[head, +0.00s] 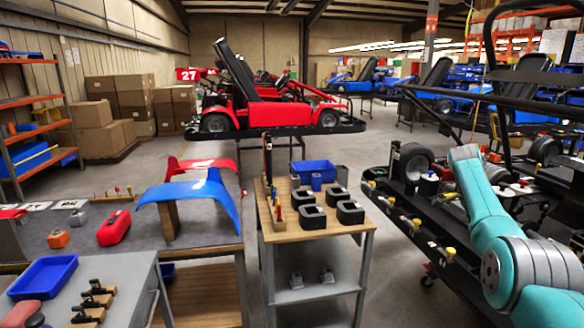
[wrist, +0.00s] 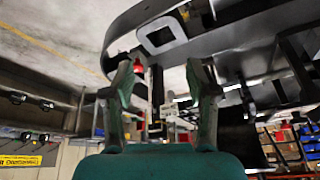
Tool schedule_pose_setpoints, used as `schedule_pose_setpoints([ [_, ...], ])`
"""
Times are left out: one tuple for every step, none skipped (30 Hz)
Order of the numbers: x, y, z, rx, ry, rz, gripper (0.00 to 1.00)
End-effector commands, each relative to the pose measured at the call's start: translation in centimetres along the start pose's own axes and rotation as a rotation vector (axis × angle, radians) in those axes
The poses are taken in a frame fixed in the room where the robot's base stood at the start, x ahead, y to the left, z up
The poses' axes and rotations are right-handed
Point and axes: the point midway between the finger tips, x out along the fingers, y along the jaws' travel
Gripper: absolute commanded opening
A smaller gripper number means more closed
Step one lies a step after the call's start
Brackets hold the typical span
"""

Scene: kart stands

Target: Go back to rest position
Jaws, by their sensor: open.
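My gripper (wrist: 163,85) shows in the wrist view with its two teal fingers spread apart, open, and nothing is between them. A dark frame part with a square hole (wrist: 162,37) lies beyond the fingertips; I cannot tell its distance. In the head view my teal arm reaches from the lower right up towards the black kart chassis (head: 415,222) on its stand. My gripper is hidden in the head view, behind the arm or the chassis.
A wooden-topped cart (head: 318,245) holds a blue bin (head: 314,174) and several black blocks. A workbench (head: 110,250) with blue and red panels stands left of it. A red kart (head: 270,105) is on a stand behind. Grey floor (head: 380,165) shows between cart and chassis.

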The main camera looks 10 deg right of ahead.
Motion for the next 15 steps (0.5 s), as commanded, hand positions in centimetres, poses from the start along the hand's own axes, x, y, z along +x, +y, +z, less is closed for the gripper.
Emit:
schedule_pose_setpoints([
  [1.2,-0.1,0.9,-0.017,-0.002,-0.008,0.57],
  [1.9,-0.2,1.5,-0.029,-0.002,-0.016,0.57],
  [2.8,-0.3,2.2,-0.045,-0.004,-0.026,0.57],
  [3.6,-0.4,2.8,-0.058,-0.005,-0.035,0.57],
  [4.5,-0.5,3.5,-0.072,-0.006,-0.045,0.57],
  [5.8,-0.6,4.5,-0.094,-0.008,-0.059,0.57],
  [6.8,-0.6,5.3,-0.112,-0.010,-0.071,0.57],
  [8.0,-0.6,6.2,-0.131,-0.012,-0.083,0.57],
  [9.5,-0.6,7.4,-0.157,-0.014,-0.102,0.57],
  [10.7,-0.6,8.3,-0.177,-0.014,-0.117,0.57],
  [11.7,-0.5,9.2,-0.197,-0.015,-0.131,0.57],
  [13.2,-0.3,10.5,-0.224,-0.016,-0.150,0.57],
  [14.2,-0.2,11.3,-0.243,-0.017,-0.165,0.57],
  [15.3,0.0,12.2,-0.262,-0.018,-0.179,0.57],
  [16.7,0.3,13.4,-0.288,-0.019,-0.199,0.57],
])
